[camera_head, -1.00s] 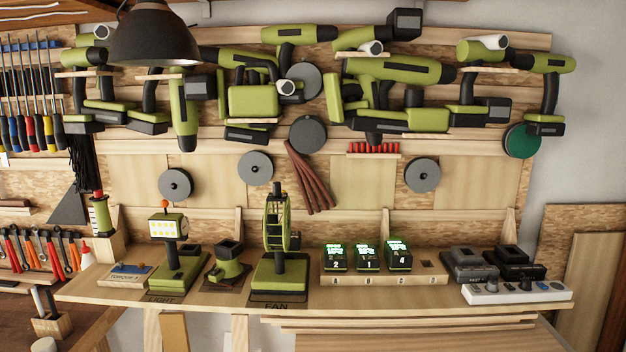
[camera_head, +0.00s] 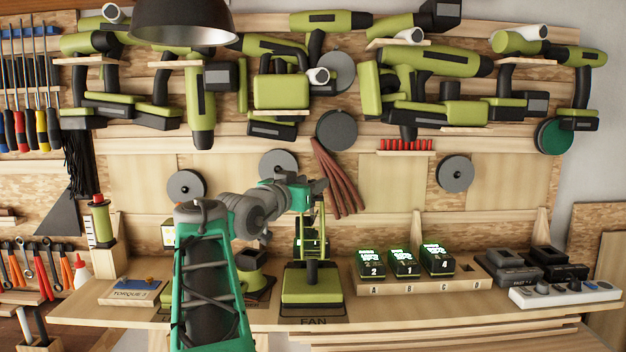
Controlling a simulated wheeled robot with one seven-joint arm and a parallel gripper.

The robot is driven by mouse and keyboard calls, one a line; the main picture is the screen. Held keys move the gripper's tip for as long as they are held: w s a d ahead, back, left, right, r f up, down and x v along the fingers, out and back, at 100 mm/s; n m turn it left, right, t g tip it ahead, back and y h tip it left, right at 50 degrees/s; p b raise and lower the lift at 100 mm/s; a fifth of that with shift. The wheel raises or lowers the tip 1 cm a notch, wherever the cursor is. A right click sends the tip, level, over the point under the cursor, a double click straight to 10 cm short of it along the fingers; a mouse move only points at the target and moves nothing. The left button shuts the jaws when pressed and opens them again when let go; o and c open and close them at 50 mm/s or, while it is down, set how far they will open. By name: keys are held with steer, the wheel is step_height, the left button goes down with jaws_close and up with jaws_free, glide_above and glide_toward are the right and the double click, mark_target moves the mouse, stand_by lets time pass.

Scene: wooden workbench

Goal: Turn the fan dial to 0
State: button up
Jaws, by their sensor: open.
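The green and black fan (camera_head: 312,282) stands on the bench shelf above a label reading FAN. Its wide green base and black post show, and its upright cage is seen nearly edge-on. My gripper (camera_head: 317,187) is at the top of the fan and covers its upper part. The jaws are open, and I see nothing held between them. I cannot tell whether they touch the fan. The fan dial cannot be made out, so its setting cannot be read.
My arm hides most of the work light (camera_head: 168,234) and part of the small green stand (camera_head: 252,262). The battery rack (camera_head: 420,287) and power strip (camera_head: 565,293) stand to the right. A dark lamp (camera_head: 182,25) hangs above. Tools fill the wall.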

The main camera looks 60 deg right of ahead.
mark_target(314, 180)
steer(key=d+p, duration=0.1)
steer(key=d, duration=0.3)
steer(key=shift+s+d, duration=0.1)
steer(key=shift+d, duration=0.1)
steer(key=shift+c, duration=0.5)
jaws_close()
